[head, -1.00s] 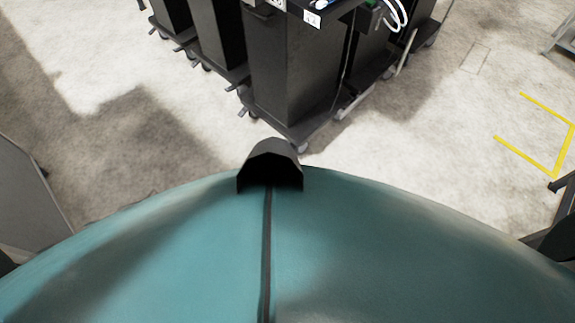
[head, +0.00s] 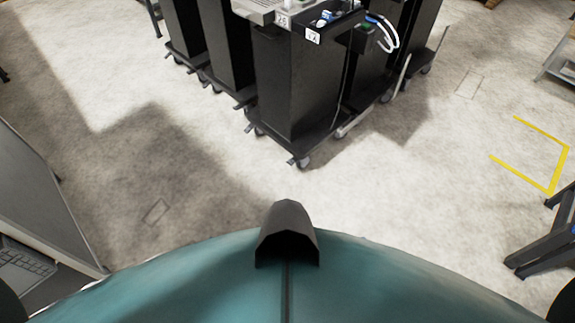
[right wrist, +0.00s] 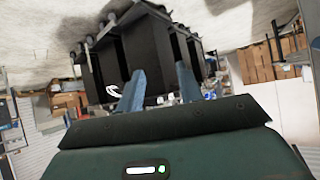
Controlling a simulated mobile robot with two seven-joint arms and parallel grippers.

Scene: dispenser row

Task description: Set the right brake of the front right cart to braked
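The nearest black cart (head: 295,85) stands upright on casters in the upper middle of the head view. I cannot tell for sure that it is the front right cart. Its front caster (head: 303,162) has a small dark lever-like part beside it; another dark tab (head: 250,127) sticks out at its left base. Whether these brakes are set is too small to tell. In the right wrist view the carts (right wrist: 140,50) appear upside down. My right gripper (right wrist: 160,68) shows two blue-grey fingers apart with nothing between them, well away from the carts. My left gripper is out of view.
Several more black carts (head: 183,35) stand behind and to the left. A cart with white cables (head: 388,35) is behind on the right. A dark-framed stand (head: 545,245) is at the right, a grey panel with a keyboard (head: 30,262) at the left. The floor before the carts is clear.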

